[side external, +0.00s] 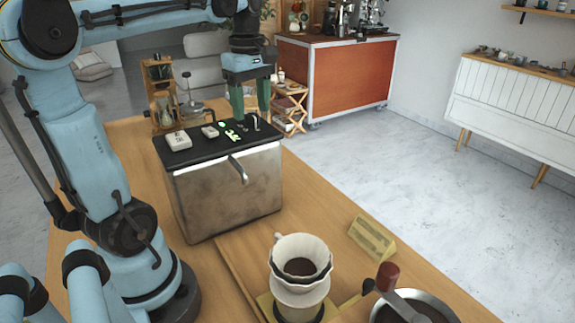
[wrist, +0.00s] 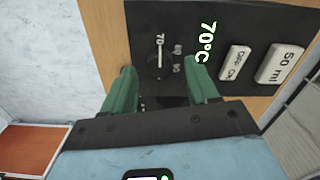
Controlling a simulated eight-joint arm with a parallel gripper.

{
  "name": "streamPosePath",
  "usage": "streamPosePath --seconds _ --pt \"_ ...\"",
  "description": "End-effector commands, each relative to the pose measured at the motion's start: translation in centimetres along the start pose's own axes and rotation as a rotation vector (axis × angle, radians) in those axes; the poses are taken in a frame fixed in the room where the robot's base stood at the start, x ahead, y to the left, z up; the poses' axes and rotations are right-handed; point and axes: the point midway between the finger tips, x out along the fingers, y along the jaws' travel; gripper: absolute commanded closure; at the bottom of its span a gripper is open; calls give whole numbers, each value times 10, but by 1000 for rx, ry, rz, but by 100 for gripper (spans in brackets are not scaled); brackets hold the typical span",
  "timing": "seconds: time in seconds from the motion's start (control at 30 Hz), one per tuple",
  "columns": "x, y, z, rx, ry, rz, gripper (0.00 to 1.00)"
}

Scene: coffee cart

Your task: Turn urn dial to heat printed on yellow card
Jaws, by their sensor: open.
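The urn (side external: 226,195) is a metal box with a black top panel and a front tap. In the wrist view its black dial (wrist: 158,66) has a white pointer line aimed at the 70 mark; marks 80 and 90 sit to its right. The green display (wrist: 205,42) reads 70°C. A yellow card (side external: 372,238) stands on the table at right in the side view; its print is too small to read. My gripper (side external: 250,112) points down over the panel's far right part. In the wrist view its green fingers (wrist: 163,76) are open, on either side of the dial, with nothing held.
An OFF/ON switch (wrist: 235,62) and a 50 ml button (wrist: 279,64) sit on the panel right of the display. A white dripper (side external: 301,258) with grounds and a bowl (side external: 415,308) stand at the front. A wooden rack (side external: 160,95) stands behind the urn.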

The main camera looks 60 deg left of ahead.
Motion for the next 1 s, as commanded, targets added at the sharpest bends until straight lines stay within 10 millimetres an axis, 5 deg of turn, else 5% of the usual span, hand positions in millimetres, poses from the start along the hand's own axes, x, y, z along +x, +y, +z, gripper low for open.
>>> streamPosePath --seconds 0.53,0.9,1.0 --pt "18 0 0 0 0 0 41" --pt "18 0 0 0 0 0 96" --pt "18 0 0 1 0 0 97"
